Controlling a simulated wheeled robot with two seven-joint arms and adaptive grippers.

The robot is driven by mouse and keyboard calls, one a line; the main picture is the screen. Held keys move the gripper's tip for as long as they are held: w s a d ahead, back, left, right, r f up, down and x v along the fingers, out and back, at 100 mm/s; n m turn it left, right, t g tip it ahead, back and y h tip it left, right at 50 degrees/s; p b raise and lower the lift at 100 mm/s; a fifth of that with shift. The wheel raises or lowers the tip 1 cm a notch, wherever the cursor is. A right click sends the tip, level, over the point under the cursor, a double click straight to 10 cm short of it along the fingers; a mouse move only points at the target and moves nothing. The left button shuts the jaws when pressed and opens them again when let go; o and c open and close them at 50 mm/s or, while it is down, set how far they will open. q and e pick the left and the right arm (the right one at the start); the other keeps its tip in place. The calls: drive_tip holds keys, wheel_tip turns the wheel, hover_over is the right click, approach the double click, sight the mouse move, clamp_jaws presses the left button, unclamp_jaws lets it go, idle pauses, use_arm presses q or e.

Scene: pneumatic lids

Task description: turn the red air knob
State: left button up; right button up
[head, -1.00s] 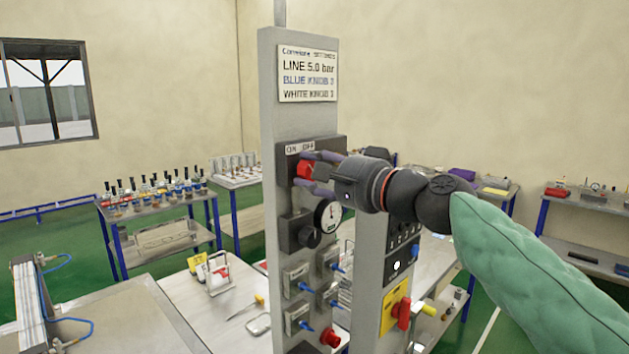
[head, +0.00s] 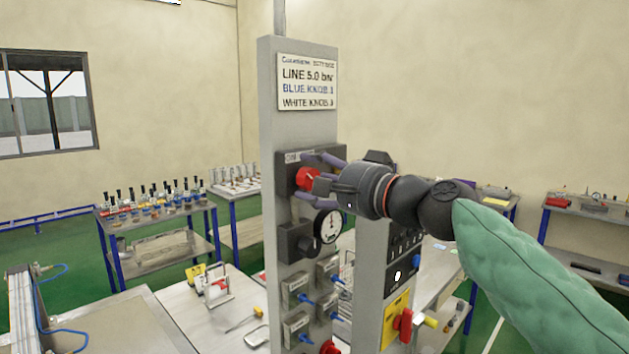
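The red air knob (head: 306,179) sits on a dark box under an ON/OFF label, on the grey upright panel. A pale mark shows on its face. My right gripper (head: 301,177) comes in from the right, with one purple finger above the knob and one below. Gaps show between the fingers and the knob, so the gripper looks open around it. The gripper partly hides the box and the label. My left gripper is not in view.
Below the knob are a black knob (head: 304,243) and a round gauge (head: 328,226), then several small grey valve boxes. A sign (head: 307,82) is above. A second post with a yellow plate (head: 395,318) and red handle stands close on the right.

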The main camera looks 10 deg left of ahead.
drive_tip(key=shift+s, duration=0.1)
drive_tip(key=v, duration=1.2)
